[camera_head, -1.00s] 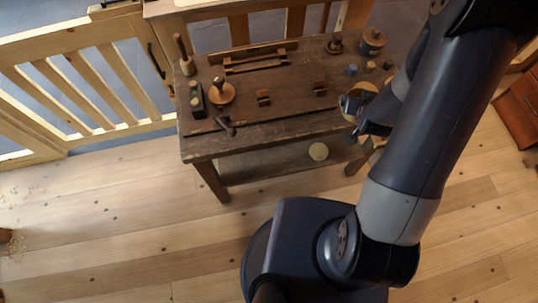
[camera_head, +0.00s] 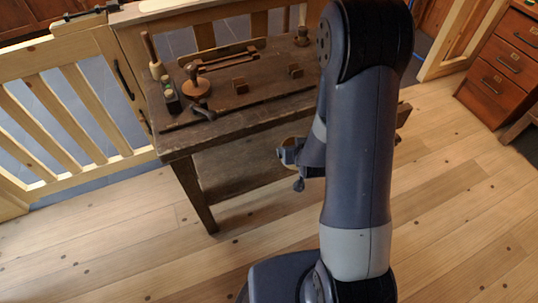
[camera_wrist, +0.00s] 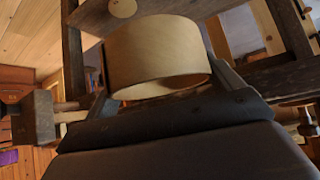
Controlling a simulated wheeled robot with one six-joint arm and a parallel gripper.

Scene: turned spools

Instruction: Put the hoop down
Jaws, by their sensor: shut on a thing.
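The hoop (camera_wrist: 155,50), a broad pale wooden band, sits between the fingers of my gripper (camera_wrist: 160,78) in the wrist view. My gripper is shut on it. My arm hides much of the gripper there. I cannot tell from the head view whether the hoop touches anything.
The dark workbench (camera_head: 222,118) carries turned spools, a mallet-like tool (camera_head: 203,110) and wooden blocks. Its lower shelf (camera_head: 235,165) is partly hidden. A slatted gate (camera_head: 85,110) stands left, a drawer cabinet (camera_head: 505,65) right. The plank floor (camera_head: 450,190) is clear at the right.

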